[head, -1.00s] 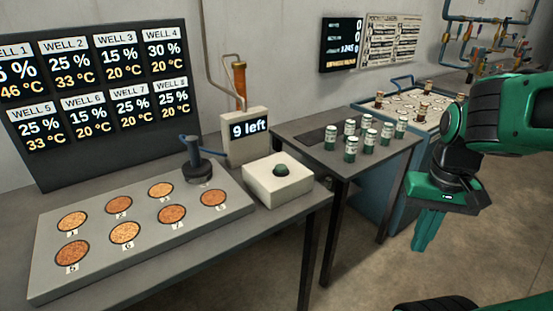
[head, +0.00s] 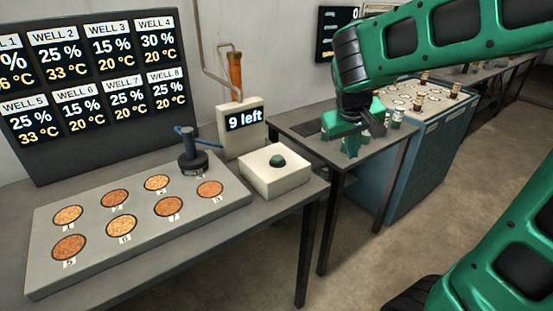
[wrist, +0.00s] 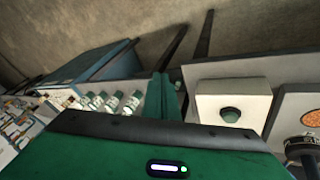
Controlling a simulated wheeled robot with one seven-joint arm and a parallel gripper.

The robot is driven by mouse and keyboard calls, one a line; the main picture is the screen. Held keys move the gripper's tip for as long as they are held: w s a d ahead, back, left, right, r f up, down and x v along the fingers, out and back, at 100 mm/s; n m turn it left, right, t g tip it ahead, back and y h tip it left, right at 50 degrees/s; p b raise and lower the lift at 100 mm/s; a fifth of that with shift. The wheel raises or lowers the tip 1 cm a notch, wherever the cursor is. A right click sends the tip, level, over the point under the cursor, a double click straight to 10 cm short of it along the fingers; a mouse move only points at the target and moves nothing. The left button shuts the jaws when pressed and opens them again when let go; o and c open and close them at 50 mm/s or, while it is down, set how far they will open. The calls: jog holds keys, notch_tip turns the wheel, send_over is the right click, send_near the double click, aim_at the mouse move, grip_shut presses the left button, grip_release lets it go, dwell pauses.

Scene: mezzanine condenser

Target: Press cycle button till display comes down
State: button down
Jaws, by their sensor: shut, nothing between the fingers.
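The cycle button is a dark green dome (head: 277,160) on a white box (head: 276,180) at the right end of the near table.
A grey plate (head: 95,225) with several numbered wells and a dark plunger tool (head: 193,155) covers the near table. A large well readout (head: 95,85) stands behind. Small bottles (head: 398,117) stand on the side table, partly hidden by my arm.

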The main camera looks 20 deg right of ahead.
jog(key=w+a+r+n+t, duration=0.2)
jog(key=w+a, duration=0.5)
jog(key=w, duration=0.1)
jog(key=r+n+t, duration=0.2)
jog(key=n, duration=0.1)
send_over(277, 160)
jog(key=shift+w+f+m+h, duration=0.1)
jog(key=shift+w+m+h, duration=0.1)
jog(key=shift+m+h, duration=0.15)
jog(key=shift+f, duration=4.45)
jog(key=shift+s+f, duration=0.15)
jog(key=shift+f, duration=0.2)
